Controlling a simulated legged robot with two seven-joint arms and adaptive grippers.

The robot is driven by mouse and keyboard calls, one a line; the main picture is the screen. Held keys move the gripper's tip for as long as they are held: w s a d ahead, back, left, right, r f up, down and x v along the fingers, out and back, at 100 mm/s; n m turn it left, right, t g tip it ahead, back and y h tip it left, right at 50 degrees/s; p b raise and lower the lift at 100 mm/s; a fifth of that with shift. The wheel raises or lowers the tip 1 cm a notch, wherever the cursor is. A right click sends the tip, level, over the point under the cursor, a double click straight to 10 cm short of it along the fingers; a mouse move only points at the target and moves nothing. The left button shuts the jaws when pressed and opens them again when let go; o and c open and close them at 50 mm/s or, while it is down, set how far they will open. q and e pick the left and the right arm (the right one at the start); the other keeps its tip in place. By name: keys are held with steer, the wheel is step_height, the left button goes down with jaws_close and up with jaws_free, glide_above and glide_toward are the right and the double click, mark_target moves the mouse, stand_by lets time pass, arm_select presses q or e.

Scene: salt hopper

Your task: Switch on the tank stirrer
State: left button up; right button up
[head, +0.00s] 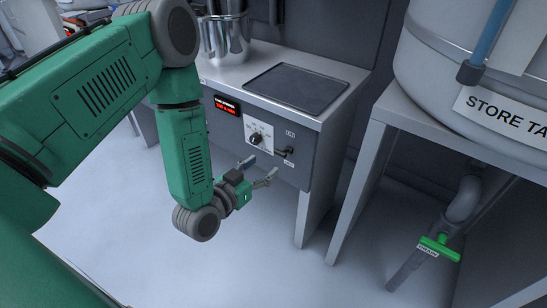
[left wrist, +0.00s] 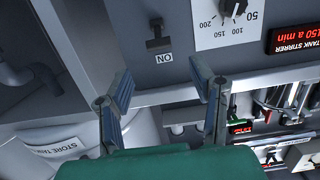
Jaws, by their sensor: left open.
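The tank stirrer's control panel (head: 268,143) is on the front of a grey bench. It carries a black switch (head: 284,152), which also shows in the left wrist view (left wrist: 158,40) beside an inverted ON label (left wrist: 164,58). I cannot tell the switch's position for sure. A round dial (head: 256,139) and a red lit display (head: 226,106) labelled tank stirrer (left wrist: 296,40) are to its left in the head view. My left gripper (head: 260,172) is open and empty, in front of the panel and apart from the switch. My right gripper is not in view.
A dark tray (head: 297,88) and a steel pot (head: 225,38) are on the bench top. The store tank (head: 440,75) stands on a stand at the right, with a green-handled valve (head: 440,248) below. The floor before the bench is clear.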

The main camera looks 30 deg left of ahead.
arm_select(q)
steer(key=shift+s+a+r, duration=0.15)
steer(key=shift+s, duration=0.65)
steer(key=shift+s+a+r, duration=0.1)
steer(key=shift+s, duration=0.7)
